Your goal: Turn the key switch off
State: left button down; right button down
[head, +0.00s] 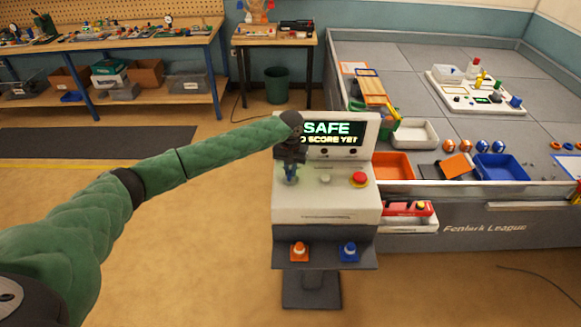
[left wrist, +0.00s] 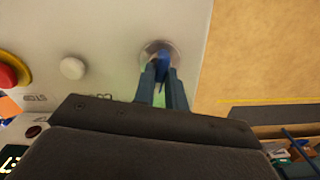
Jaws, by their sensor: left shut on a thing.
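The key switch (left wrist: 158,55) is a round metal collar with a blue key on the white console (head: 325,208). In the head view the blue key (head: 291,173) is at the left of the console's sloped top. My left gripper (left wrist: 163,85) points down over it, with its fingers closed on the blue key. The fingers cover much of the key, so its exact angle is hard to tell. The console's screen (head: 334,133) reads "SAFE" and a partly hidden line ending "SCORE YET". My right gripper is not in view.
A red button (head: 359,179) and a white button (head: 325,179) sit right of the key. A walled arena table (head: 470,212) with bins stands to the right. Open floor lies left.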

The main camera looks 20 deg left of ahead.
pick_arm(q)
jog(key=n, duration=0.6)
jog(key=shift+n, duration=0.3)
jog(key=n, duration=0.3)
jog(key=shift+r, duration=0.1)
jog(key=shift+n, duration=1.2)
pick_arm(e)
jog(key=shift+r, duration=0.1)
pick_arm(q)
jog(key=shift+w, duration=0.1)
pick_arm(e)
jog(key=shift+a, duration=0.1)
pick_arm(q)
jog(key=c, duration=1.4)
grip_release()
jog(key=shift+c, duration=0.2)
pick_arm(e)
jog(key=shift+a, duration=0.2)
